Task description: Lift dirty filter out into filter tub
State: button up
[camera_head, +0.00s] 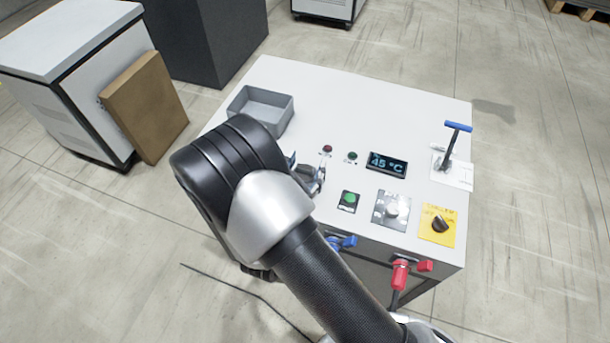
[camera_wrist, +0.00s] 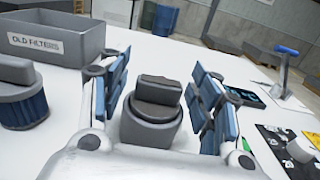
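In the wrist view, a dark grey cap with a raised grip block (camera_wrist: 158,92) sits on a round grey body between the two blue-padded fingers of my gripper (camera_wrist: 161,66). The fingers are spread, with no clear contact on the cap. Whether a dirty filter is under this cap is hidden. The grey filter tub (camera_wrist: 85,38), labelled "OLD FILTERS", stands at upper left. It also shows in the head view (camera_head: 262,95) at the table's back left, looking empty. In the head view, my gripper (camera_head: 312,172) is mostly hidden by my arm.
A blue pleated filter with a grey cap (camera_wrist: 22,108) stands left of my gripper. On the white table (camera_head: 330,105) are a green button (camera_head: 348,199), a display (camera_head: 387,163), a yellow-plated knob (camera_head: 439,224) and a blue-handled lever (camera_head: 457,128). Red and blue valve handles are at the front.

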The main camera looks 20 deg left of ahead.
aim_at(305, 167)
jog(key=c, duration=0.9)
notch_tip(305, 167, up, 20)
jog(key=p, duration=0.5)
jog(key=shift+c, duration=0.7)
